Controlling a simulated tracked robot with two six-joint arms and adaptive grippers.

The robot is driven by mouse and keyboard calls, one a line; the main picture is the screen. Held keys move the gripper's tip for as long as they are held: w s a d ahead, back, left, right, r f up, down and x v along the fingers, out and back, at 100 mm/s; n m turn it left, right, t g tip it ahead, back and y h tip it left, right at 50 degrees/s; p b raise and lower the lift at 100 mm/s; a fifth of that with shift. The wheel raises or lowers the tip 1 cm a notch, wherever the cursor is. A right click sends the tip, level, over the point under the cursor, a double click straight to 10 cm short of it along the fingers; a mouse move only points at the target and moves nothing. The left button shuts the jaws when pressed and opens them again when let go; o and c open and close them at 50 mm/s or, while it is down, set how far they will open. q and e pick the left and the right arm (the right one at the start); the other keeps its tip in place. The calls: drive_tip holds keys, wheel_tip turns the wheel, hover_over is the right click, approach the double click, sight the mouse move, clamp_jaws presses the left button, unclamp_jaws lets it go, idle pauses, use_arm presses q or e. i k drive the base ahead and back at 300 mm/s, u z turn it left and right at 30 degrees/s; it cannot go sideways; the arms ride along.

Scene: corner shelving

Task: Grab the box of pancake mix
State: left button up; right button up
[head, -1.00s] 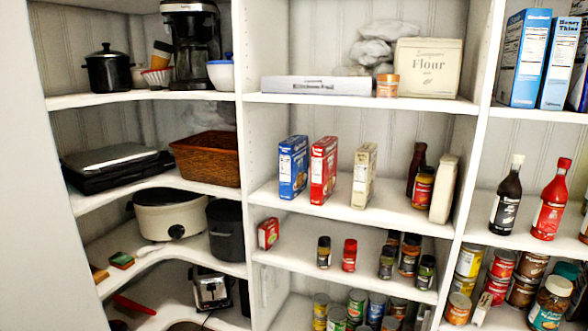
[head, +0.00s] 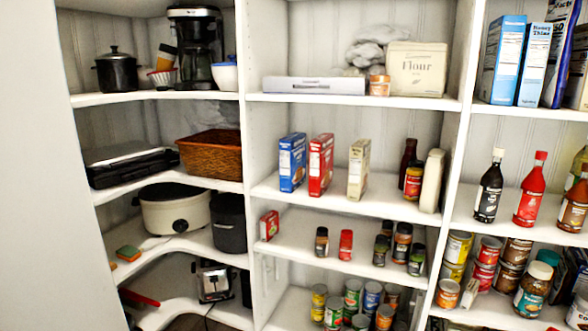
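Three upright boxes stand in a row on the middle shelf of the centre bay: a blue box (head: 292,162), a red box (head: 321,165) and a cream box (head: 358,168). Their labels are too small to read, so I cannot tell which one is the pancake mix. The boxes stand apart from each other with small gaps. Neither of my grippers shows in the head view.
A brown bottle (head: 407,166), a jar (head: 413,181) and a pale container (head: 432,181) stand right of the boxes. A shelf divider (head: 245,150) is to their left. A flour box (head: 416,70) sits above, small spice jars (head: 322,241) below. Shelf is bare between cream box and bottle.

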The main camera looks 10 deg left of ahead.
sight(292, 148)
drive_tip(key=k, duration=1.05)
drive_tip(key=i, duration=0.85)
drive_tip(key=u, duration=0.4)
drive_tip(key=i, duration=1.85)
drive_tip(key=z, duration=0.3)
